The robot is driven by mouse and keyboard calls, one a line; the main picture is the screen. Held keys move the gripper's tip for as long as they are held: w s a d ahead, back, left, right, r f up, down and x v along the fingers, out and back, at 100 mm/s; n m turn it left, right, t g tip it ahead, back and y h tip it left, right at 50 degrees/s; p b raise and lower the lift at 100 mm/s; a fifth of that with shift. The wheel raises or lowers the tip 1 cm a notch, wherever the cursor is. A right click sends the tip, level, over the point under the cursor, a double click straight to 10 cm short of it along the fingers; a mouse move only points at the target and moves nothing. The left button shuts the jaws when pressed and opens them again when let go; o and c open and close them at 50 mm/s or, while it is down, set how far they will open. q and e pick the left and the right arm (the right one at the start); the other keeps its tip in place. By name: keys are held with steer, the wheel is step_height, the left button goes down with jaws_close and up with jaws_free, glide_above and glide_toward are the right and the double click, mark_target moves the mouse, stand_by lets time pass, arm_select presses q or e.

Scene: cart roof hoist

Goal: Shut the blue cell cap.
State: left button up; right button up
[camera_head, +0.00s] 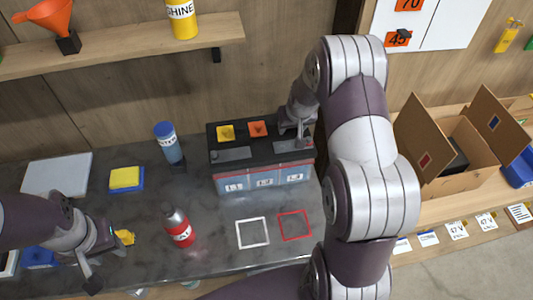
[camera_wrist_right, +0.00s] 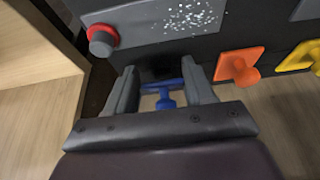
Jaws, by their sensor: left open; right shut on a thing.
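The battery (camera_head: 262,180) stands on the grey bench, with a dark top and a light blue front. On its top are a yellow cap (camera_head: 226,133) and an orange cap (camera_head: 257,128). My right gripper (camera_head: 301,132) is at the right end of the battery top. In the right wrist view its fingers (camera_wrist_right: 162,92) are shut on the blue cell cap (camera_wrist_right: 165,97), beside a dark patch on the battery's edge. I cannot tell how the cap sits there. The head view hides the blue cap. My left gripper (camera_head: 107,260) is open, low over the bench at left.
A red bottle (camera_head: 178,228), a blue bottle (camera_head: 168,143) and a yellow-and-blue sponge (camera_head: 126,179) stand left of the battery. A small yellow thing (camera_head: 125,237) is beside my left gripper. White (camera_head: 252,247) and red (camera_head: 294,239) outlined squares are empty. A cardboard box (camera_head: 449,163) stands at right.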

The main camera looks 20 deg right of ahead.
steer(key=shift+o, duration=0.6)
steer(key=shift+w+r+p, duration=0.1)
steer(key=shift+r+p, duration=0.4)
steer(key=shift+r, duration=0.05)
step_height(320, 180, up, 7)
steer(key=p, duration=0.5)
